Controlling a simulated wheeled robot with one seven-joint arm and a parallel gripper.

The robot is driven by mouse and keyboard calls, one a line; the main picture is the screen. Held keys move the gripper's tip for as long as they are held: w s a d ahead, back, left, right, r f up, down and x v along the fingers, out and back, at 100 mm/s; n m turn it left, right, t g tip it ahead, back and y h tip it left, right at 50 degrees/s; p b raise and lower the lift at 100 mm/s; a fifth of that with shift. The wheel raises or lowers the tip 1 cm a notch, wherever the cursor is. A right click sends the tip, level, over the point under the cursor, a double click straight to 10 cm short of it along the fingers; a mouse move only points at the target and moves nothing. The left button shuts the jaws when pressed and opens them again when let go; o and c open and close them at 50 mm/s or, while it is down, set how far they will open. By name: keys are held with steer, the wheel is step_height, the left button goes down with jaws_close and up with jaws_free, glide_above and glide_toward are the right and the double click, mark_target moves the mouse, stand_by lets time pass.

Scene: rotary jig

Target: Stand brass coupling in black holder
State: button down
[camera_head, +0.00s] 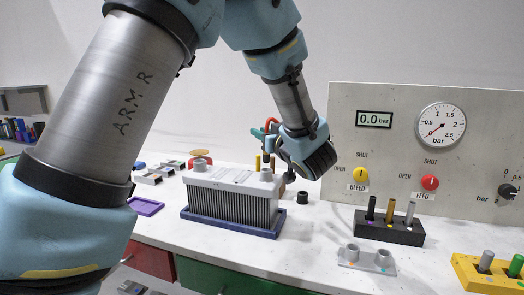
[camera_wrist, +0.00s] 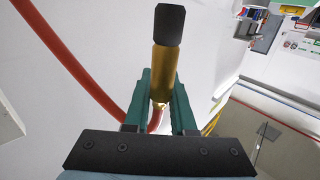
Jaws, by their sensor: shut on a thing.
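My gripper (camera_wrist: 160,85) has teal fingers, and in the wrist view they are shut on a brass cylinder with a black end, which I take as the brass coupling (camera_wrist: 163,60). The black end points away from the fingers. In the head view my gripper (camera_head: 268,134) is behind the grey finned block, and the coupling cannot be made out clearly there. The black holder (camera_head: 390,236) stands at the right on the bench, apart from my gripper. A black, a brass and a grey rod stand upright in it.
The grey finned block (camera_head: 232,205) sits in a blue tray on the white bench. A small black cylinder (camera_head: 303,197) stands to its right. A grey two-socket fixture (camera_head: 367,257) and a yellow block (camera_head: 487,272) are in front. A gauge panel (camera_head: 400,150) rises behind.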

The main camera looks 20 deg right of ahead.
steer(key=shift+f+p, duration=0.45)
steer(key=shift+f, duration=1.7)
steer(key=shift+f, duration=0.15)
steer(key=c, duration=0.8)
jaws_free()
steer(key=shift+o, duration=0.2)
